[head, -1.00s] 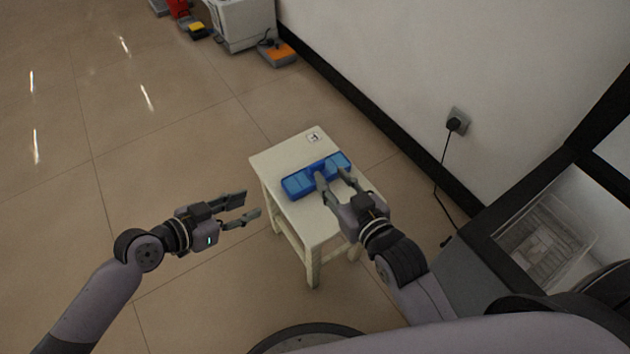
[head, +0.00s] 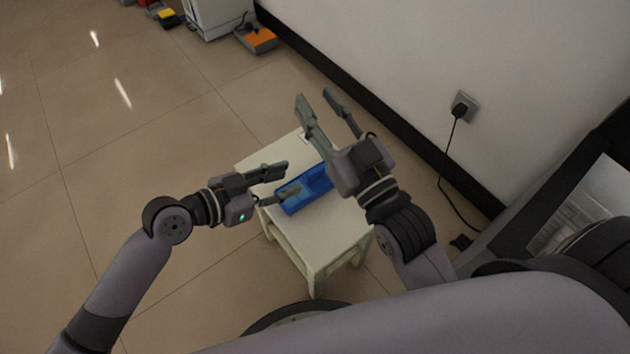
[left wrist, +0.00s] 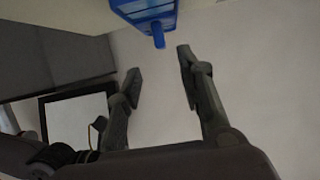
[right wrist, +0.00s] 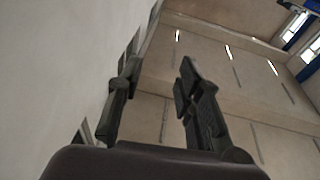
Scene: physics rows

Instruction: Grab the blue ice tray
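The blue ice tray (head: 316,186) lies on the small white stool (head: 336,238). My right gripper hides its right end in the head view. My left gripper (head: 290,179) is open at the tray's left end, one finger overlapping the tray in the picture. In the left wrist view the tray (left wrist: 146,12) is at the top edge, past the open fingertips (left wrist: 160,62), with a blue tab pointing toward them. Nothing is between these fingers. My right gripper (head: 314,97) is open and empty, raised above the stool's far side; its fingers (right wrist: 161,64) are apart in the right wrist view.
A wall with a socket and black plug (head: 461,108) stands right of the stool, its cord hanging down. A white cabinet (head: 217,15) and an orange-topped box (head: 257,38) are at the back. The tiled floor left of the stool is clear.

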